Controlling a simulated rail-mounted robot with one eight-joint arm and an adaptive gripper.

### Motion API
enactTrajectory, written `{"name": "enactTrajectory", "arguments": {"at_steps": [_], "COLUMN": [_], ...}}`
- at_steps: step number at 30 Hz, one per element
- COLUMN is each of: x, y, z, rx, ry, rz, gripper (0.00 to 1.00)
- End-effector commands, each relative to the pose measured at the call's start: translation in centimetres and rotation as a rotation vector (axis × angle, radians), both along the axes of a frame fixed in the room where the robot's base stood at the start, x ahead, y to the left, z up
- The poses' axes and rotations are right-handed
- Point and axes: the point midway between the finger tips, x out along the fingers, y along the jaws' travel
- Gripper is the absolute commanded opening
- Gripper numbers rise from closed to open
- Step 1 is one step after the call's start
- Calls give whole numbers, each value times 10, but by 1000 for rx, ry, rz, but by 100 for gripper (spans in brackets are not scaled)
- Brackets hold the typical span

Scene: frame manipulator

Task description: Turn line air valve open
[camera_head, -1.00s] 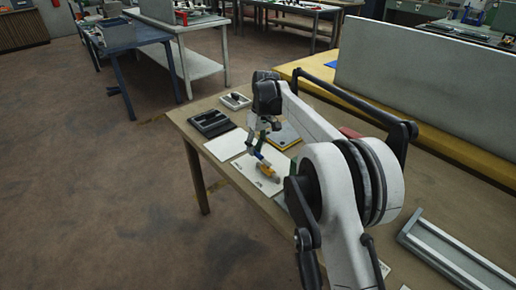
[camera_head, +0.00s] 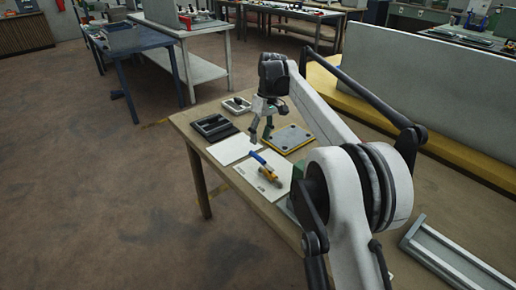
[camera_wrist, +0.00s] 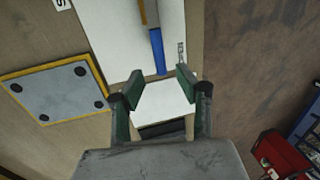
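The line air valve has a brass-yellow body (camera_head: 268,174) and a blue lever handle (camera_head: 257,158). It lies on a white plate (camera_head: 248,180) on the workbench. In the wrist view the blue handle (camera_wrist: 158,52) runs nearly in line with the yellow body (camera_wrist: 149,13), which is cut off by the top edge. My gripper (camera_head: 261,138) is above the bench, beyond the handle's free end and apart from it. In the wrist view my gripper's green-padded fingers (camera_wrist: 159,88) are spread with nothing between them; the handle's end is just ahead of the gap.
A yellow-edged grey plate (camera_head: 287,138) with dark knobs lies right of the gripper. A black tray (camera_head: 213,127), a small white box (camera_head: 237,105) and a blank white sheet (camera_head: 232,148) are nearby. A metal rail (camera_head: 455,258) lies at the right. The bench's left edge is close.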

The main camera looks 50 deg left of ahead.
Motion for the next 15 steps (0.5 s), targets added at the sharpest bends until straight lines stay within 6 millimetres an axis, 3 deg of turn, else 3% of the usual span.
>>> {"name": "enactTrajectory", "arguments": {"at_steps": [6, 15], "x": [7, 10], "y": [-1, -1], "z": [33, 50], "rx": [0, 0], "ry": [0, 0], "rz": [-1, 0], "gripper": [34, 34]}}
